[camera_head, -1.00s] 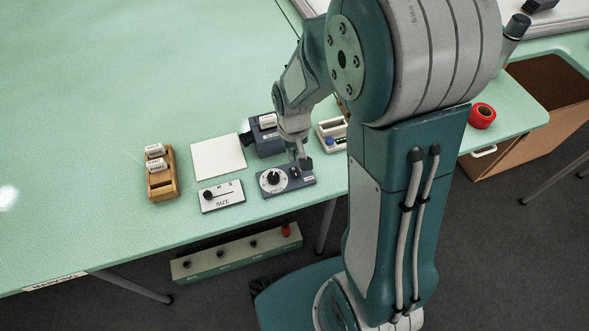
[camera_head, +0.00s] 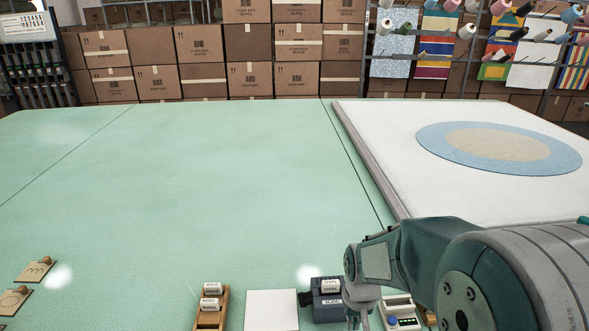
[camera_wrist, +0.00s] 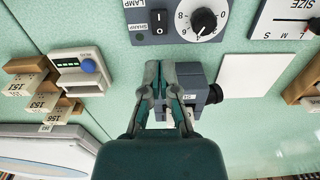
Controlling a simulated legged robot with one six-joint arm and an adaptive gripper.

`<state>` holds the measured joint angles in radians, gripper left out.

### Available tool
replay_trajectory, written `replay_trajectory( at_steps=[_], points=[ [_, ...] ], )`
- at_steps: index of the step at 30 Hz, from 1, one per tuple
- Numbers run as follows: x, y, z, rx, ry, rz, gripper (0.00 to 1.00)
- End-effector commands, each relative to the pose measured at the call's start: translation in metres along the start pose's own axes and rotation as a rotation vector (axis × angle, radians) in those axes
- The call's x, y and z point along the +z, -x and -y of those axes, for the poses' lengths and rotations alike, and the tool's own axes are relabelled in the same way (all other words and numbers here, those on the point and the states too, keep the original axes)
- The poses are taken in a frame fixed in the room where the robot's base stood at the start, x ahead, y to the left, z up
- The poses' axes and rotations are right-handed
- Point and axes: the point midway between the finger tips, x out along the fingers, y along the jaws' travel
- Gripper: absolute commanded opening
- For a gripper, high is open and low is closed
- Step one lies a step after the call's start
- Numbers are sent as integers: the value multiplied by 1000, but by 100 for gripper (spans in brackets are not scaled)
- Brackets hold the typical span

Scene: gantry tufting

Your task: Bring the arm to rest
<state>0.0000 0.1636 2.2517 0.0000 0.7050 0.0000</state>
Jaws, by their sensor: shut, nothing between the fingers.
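My arm (camera_head: 430,262) shows at the lower right in the head view, folded over the table's near part. Its wrist end points down and runs out of the bottom of the picture. In the wrist view my gripper (camera_wrist: 160,68) is shut with nothing between its fingers. It hangs over the table just below the lamp box (camera_wrist: 143,38) in the picture. A dark label box (camera_wrist: 197,82) lies partly hidden behind the fingers. The gap in height between the fingertips and these things is not clear.
The green table (camera_head: 190,170) is largely clear. A white board with a blue ring (camera_head: 440,140) lies at the right. Near the front are a wooden holder (camera_head: 225,310), a white card (camera_head: 271,310) and a device with a blue knob (camera_wrist: 88,66).

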Motion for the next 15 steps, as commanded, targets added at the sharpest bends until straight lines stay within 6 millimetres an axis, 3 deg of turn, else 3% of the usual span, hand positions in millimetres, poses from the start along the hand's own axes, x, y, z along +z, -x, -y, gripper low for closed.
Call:
replay_trajectory(
  at_steps=[6,15],
  points=[
    [20,61,0,0,0,-118,0],
    [64,128,0,0,0,-276,0]
  ],
)
